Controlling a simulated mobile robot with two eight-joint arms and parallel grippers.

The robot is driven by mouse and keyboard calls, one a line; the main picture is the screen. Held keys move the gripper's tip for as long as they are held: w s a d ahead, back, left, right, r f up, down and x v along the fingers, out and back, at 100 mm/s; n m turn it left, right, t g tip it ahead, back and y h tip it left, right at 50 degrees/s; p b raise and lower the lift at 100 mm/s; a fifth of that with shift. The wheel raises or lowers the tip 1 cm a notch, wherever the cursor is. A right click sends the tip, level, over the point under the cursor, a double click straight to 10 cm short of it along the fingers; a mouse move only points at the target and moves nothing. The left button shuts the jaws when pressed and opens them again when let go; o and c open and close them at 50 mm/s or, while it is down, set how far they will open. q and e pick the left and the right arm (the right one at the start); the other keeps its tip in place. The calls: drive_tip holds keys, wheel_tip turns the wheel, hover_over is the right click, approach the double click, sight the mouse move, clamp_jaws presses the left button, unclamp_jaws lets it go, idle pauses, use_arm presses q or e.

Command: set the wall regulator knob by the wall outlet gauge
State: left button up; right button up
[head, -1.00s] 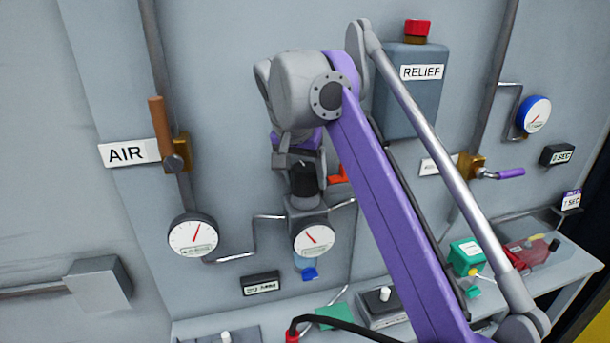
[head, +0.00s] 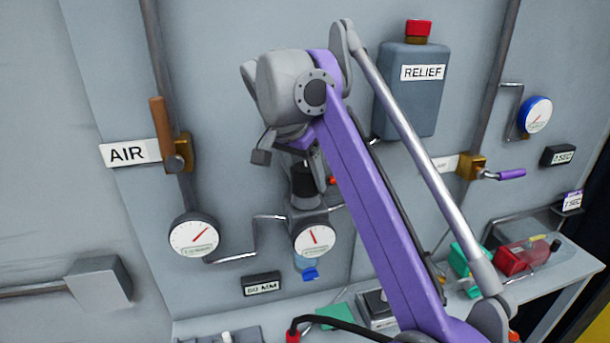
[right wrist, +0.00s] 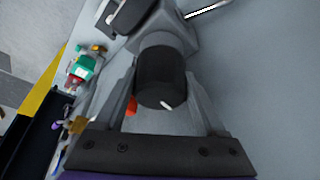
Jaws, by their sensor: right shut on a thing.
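The wall regulator knob, black (head: 304,180), sits on a grey regulator body (head: 306,217) on the wall. In the right wrist view the knob (right wrist: 160,78) shows a small white mark and lies between the fingers. My right gripper (head: 306,175) is shut on the knob, partly hidden by its own wrist in the head view. The wall outlet gauge (head: 315,240) is a white dial just below the regulator; its red needle points nearly straight up, slightly left. My left gripper is in neither view.
A second gauge (head: 194,238) hangs left, below the AIR sign (head: 129,152) and brown-handled valve (head: 160,130). A RELIEF box (head: 412,90) is at upper right. A bench (head: 560,278) with red and green parts runs below. A small label (head: 261,285) sits under the pipe.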

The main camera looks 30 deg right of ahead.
drive_tip(key=o, duration=1.3)
drive_tip(key=shift+n, duration=0.3)
